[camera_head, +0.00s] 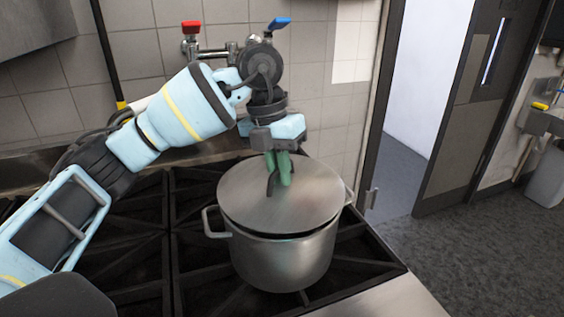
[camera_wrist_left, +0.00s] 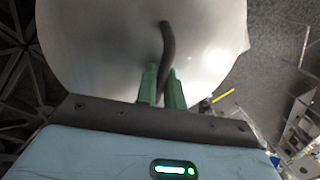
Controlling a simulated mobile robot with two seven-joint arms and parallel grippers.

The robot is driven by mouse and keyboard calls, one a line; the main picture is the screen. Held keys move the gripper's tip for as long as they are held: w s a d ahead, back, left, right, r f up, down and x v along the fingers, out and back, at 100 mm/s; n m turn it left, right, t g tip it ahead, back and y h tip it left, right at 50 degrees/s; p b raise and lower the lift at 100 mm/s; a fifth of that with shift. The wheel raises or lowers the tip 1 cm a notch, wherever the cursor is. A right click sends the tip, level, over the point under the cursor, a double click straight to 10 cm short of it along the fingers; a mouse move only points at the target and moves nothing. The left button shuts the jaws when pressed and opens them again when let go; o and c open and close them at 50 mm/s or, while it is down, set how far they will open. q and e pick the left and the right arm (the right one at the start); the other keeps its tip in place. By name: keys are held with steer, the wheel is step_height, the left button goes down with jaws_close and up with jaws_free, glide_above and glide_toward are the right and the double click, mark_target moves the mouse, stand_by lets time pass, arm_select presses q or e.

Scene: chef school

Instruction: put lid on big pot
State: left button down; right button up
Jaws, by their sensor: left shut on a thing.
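The big pot (camera_head: 283,262) is a steel pot with side handles, standing on the black stove grates. The steel lid (camera_head: 305,205) lies over the pot's mouth, close to level. From these views I cannot tell whether it rests fully on the rim. My left gripper (camera_head: 279,182) points down from above, its green fingers shut on the lid's dark handle. In the left wrist view the lid (camera_wrist_left: 100,55) fills the upper middle, with the dark curved handle (camera_wrist_left: 167,45) between the fingers (camera_wrist_left: 162,88). The pot is hidden behind the lid there. My right gripper is not in view.
Black stove grates (camera_head: 140,262) spread to the left of the pot. A steel counter edge (camera_head: 385,303) is at the front right. A tiled wall (camera_head: 140,60) with a red- and blue-handled tap (camera_head: 215,50) stands behind. An open doorway (camera_head: 425,90) is to the right.

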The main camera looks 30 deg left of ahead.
arm_select(q)
steer(key=shift+f, duration=0.85)
steer(key=c, duration=1.4)
jaws_free()
steer(key=shift+c, duration=0.2)
steer(key=r, duration=0.2)
steer(key=a+r, duration=0.1)
steer(key=r, duration=0.4)
steer(key=shift+a+r, duration=0.25)
steer(key=shift+r, duration=0.05)
steer(key=shift+f, duration=0.1)
